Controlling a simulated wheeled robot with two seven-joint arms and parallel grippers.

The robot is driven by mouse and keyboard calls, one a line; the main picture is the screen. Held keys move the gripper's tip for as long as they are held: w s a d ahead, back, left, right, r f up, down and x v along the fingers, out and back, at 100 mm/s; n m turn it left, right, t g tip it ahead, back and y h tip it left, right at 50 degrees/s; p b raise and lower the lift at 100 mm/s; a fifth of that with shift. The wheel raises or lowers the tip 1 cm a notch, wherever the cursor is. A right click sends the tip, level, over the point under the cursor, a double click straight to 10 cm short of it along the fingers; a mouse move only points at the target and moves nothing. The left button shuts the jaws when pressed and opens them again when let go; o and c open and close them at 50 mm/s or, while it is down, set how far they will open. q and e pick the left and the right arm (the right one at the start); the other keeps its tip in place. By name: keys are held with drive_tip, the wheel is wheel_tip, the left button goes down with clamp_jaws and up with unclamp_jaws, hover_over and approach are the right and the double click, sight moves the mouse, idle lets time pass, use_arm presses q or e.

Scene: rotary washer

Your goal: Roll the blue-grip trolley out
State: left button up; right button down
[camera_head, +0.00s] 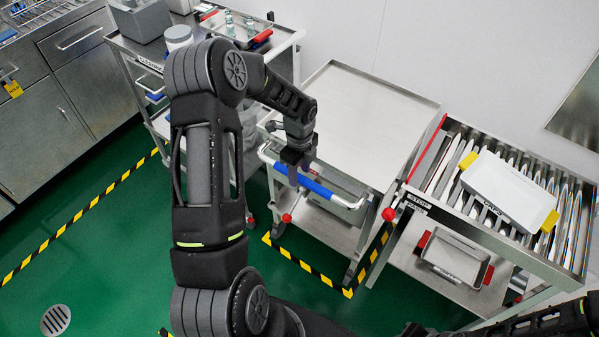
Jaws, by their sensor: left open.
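The blue-grip trolley (375,115) is a steel cart with a bare, flat top and a lower shelf, standing against the wall inside a black-and-yellow floor marking. Its handle bar with the blue grip (320,189) runs along the near side. My left gripper (298,174) is open at the left part of the blue grip, its fingers close over the bar. I cannot tell whether they touch it. My left arm hides the trolley's left side in part. My right gripper is not in view; only part of my right arm shows at the lower right.
A roller conveyor (455,160) with a white box (508,190) stands close on the trolley's right, with a red bar and red knob (389,214) beside it. Another cart (130,48) stands at the left. Green floor (110,255) in front is clear, with a round drain (56,319).

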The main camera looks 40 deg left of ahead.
use_arm(q)
drive_tip(key=shift+f, duration=0.6)
clamp_jaws()
idle(1.1)
